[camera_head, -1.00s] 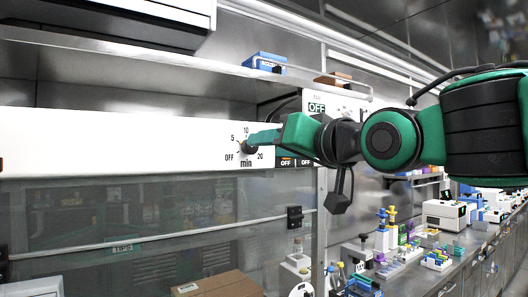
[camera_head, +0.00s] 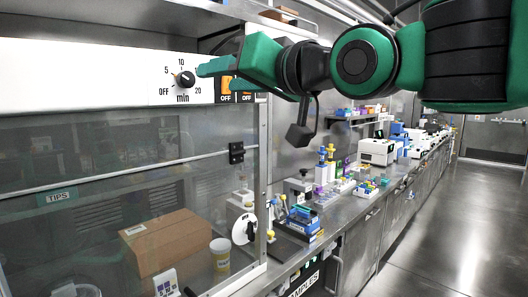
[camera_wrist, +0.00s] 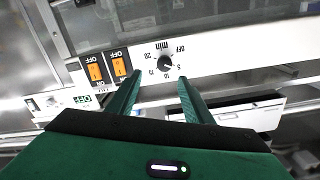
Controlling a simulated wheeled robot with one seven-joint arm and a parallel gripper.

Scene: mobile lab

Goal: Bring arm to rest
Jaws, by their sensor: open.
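My green and black arm reaches in from the upper right in the head view. My gripper (camera_head: 208,68) points left at the white panel of the cabinet, just right of the black timer knob (camera_head: 183,79). In the wrist view my gripper (camera_wrist: 156,82) has its two green fingers apart with nothing between them. The timer knob (camera_wrist: 165,61) shows beyond the fingertips, apart from them, with its minute scale upside down. From these views I cannot tell the exact gap to the panel.
Two orange switches (camera_wrist: 95,72) marked OFF sit beside the dial. Below is a glass sash (camera_head: 110,165) with a cardboard box (camera_head: 165,243) behind it. A steel bench (camera_head: 345,205) with lab items runs along the right. The floor (camera_head: 450,225) on the right is clear.

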